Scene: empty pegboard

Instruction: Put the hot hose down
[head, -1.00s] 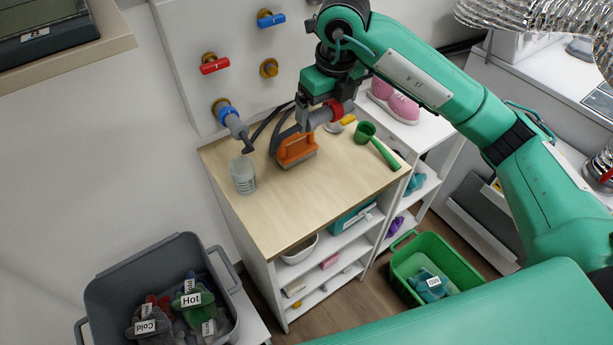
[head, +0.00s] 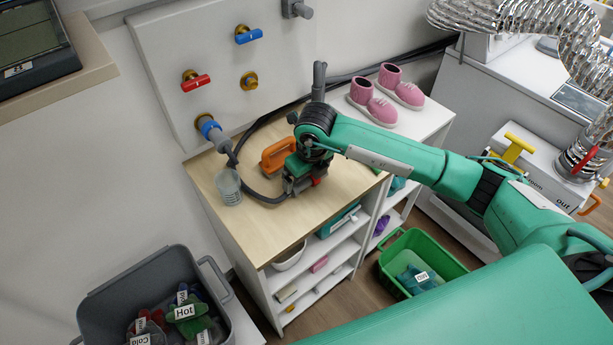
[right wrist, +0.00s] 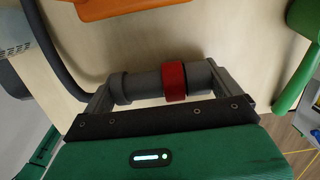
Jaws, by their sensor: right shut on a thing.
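The hot hose is a dark grey hose whose grey end fitting has a red ring (right wrist: 174,82). My right gripper (right wrist: 165,88) is shut on this fitting, with a finger at each end of it. In the head view my right gripper (head: 300,184) is low over the front part of the wooden worktop (head: 262,232). The hose (head: 262,198) curves left from the gripper, then back along the board. I cannot tell whether the fitting touches the wood. My left gripper is out of view.
An orange-handled brush (head: 278,154) stands just behind the gripper. A green scoop (right wrist: 299,50) lies at the right. The worktop's front is clear.

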